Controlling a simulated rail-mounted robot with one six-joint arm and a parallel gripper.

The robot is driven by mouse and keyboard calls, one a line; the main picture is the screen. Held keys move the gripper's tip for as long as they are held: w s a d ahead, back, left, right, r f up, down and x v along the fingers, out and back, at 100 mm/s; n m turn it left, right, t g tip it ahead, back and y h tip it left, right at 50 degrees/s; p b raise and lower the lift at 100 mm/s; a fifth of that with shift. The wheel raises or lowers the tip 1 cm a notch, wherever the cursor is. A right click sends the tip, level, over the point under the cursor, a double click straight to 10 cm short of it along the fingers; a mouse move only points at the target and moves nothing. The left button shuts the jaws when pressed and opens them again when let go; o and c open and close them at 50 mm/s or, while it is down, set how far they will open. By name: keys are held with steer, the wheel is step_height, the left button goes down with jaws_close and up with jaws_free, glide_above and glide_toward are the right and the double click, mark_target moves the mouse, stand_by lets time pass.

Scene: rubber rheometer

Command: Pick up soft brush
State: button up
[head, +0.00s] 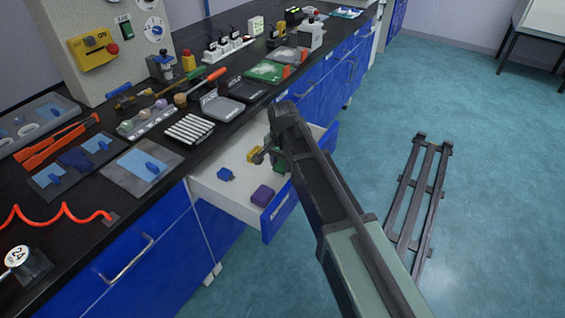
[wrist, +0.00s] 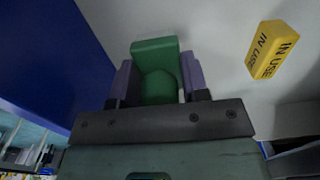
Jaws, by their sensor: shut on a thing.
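My gripper (head: 272,154) is low inside the open drawer (head: 222,199), near its right side. In the wrist view my gripper (wrist: 158,82) is shut on a green object (wrist: 154,49) with a blocky body and a rounded knob, between the two purple-grey fingers. The green object also shows in the head view (head: 281,164), partly hidden by my arm.
A yellow "IN USE" block (wrist: 272,50) lies beside the green object. A blue piece (head: 226,174) and a purple block (head: 263,195) also lie in the drawer. The blue drawer front (head: 279,211) stands close to my arm. The black bench top (head: 140,195) is crowded above.

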step_height(320, 180, up, 18)
steer(key=p, duration=1.6)
steer(key=shift+p, duration=0.3)
steer(key=shift+f, duration=0.15)
